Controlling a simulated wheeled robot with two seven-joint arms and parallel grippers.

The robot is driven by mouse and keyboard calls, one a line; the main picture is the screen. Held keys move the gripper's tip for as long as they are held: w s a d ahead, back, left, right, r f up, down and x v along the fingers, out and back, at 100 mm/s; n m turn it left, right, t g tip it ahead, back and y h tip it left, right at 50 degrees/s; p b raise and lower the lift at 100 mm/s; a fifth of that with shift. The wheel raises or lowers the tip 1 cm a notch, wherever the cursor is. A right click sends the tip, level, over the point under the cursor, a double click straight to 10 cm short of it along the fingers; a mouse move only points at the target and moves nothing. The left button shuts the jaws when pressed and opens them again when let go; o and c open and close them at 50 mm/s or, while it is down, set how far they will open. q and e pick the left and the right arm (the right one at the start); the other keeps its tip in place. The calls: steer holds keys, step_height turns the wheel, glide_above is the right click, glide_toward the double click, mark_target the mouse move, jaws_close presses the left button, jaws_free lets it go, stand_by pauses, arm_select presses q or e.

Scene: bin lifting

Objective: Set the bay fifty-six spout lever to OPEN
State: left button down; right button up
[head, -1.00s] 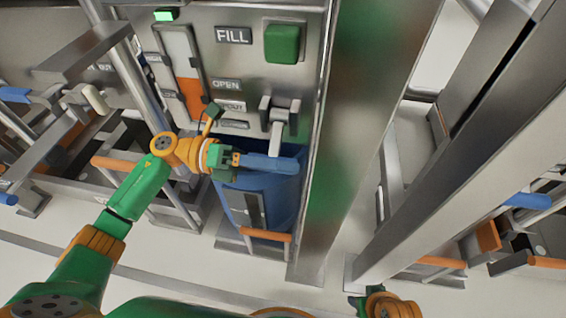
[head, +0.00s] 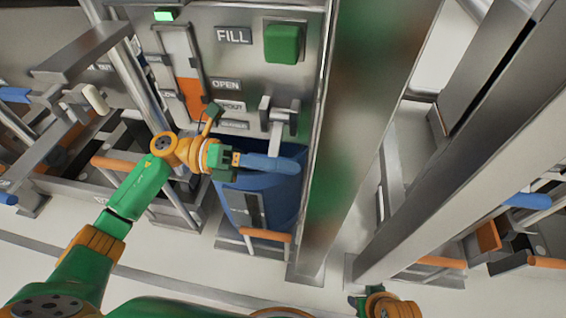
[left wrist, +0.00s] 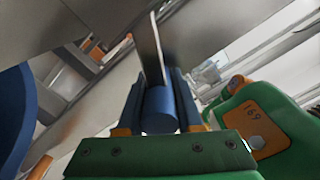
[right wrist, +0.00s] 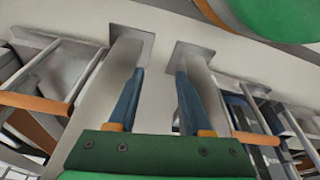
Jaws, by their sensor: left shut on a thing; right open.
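The spout lever is a grey arm (head: 276,135) hanging from a bracket on the steel panel, below the green FILL button. Its blue round grip (left wrist: 160,108) sits between the blue fingers of my left gripper (left wrist: 158,100), which is shut on it. In the head view my left gripper (head: 268,162) reaches in from the left at the lever's lower end and hides the grip. Labels beside the lever include an OPEN plate (head: 226,85) above and a lower plate (head: 233,125). My right gripper (right wrist: 156,85) is open and empty, above the floor.
A blue bin (head: 250,200) with an orange handle (head: 265,235) stands under the lever. A steel post (head: 365,110) rises close to the right of the lever. Neighbouring bays with rails and orange handles flank both sides. Pale floor (head: 150,265) is clear in front.

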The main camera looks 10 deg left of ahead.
arm_select(q)
steer(key=shift+r, duration=0.1)
arm_select(e)
steer(key=shift+r, duration=0.1)
arm_select(q)
steer(key=r+n+p, duration=0.1)
steer(key=p, duration=0.1)
steer(key=r+n+p, duration=0.1)
steer(key=p, duration=0.1)
steer(key=shift+s+r+n, duration=0.2)
steer(key=shift+s+n, duration=0.1)
steer(key=r+n+p, duration=0.1)
steer(key=n+p, duration=0.1)
steer(key=p, duration=0.1)
steer(key=shift+s+r, duration=0.15)
steer(key=shift+r, duration=0.05)
steer(key=shift+r+n+p, duration=0.3)
steer(key=shift+n+p, duration=0.2)
steer(key=shift+n, duration=0.1)
steer(key=shift+r, duration=0.3)
arm_select(e)
steer(key=s+d+f, duration=0.4)
steer(key=s+f, duration=0.3)
steer(key=s, duration=0.1)
steer(key=shift+f+g+h, duration=0.25)
steer(key=shift+g+h, duration=0.15)
steer(key=shift+s+d, duration=0.1)
arm_select(q)
steer(key=c, duration=0.6)
jaws_free()
